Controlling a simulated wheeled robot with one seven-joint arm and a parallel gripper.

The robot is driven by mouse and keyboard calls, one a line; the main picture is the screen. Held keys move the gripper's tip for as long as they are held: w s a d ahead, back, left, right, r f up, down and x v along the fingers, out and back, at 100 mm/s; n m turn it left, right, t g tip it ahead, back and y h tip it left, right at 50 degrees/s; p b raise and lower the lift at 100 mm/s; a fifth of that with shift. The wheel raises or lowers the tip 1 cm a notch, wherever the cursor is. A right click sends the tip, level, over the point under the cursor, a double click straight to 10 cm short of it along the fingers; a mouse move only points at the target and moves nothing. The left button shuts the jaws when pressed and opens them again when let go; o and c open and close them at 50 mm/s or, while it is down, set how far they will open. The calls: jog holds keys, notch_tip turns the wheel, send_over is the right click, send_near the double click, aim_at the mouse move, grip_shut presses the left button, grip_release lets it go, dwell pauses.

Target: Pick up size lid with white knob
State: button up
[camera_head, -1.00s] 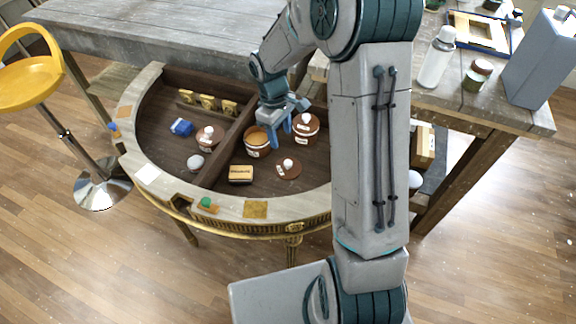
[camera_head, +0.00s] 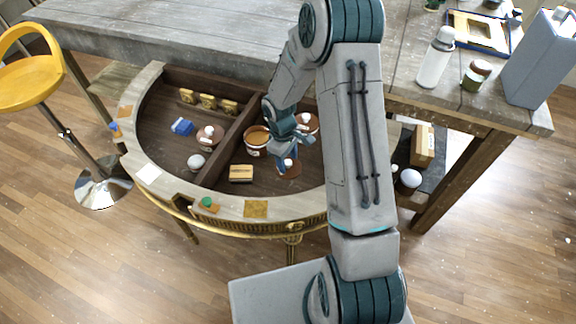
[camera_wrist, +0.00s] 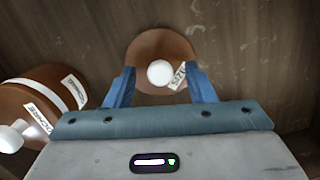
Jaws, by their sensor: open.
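The size lid (camera_wrist: 160,42) is a round brown disc with a white knob and a white label reading SIZE. It lies flat on the dark drawer floor, and it also shows in the head view (camera_head: 293,172), partly hidden by my gripper. My gripper (camera_head: 286,162) is directly over it with the jaws open. In the wrist view the two blue fingers of my gripper (camera_wrist: 160,74) are on either side of the white knob, overlapping the lid's lower edges. I cannot tell how high the fingertips are above the lid.
A brown ochre-labelled jar (camera_wrist: 30,100) with a white-knobbed lid is close on the left in the wrist view. An open jar (camera_head: 257,142), a wooden block (camera_head: 241,173), another white-knobbed lid (camera_head: 209,137) and a white ball (camera_head: 196,161) are in the half-round console (camera_head: 290,206).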

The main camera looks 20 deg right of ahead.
jog(key=shift+c, duration=0.3)
jog(key=c, duration=1)
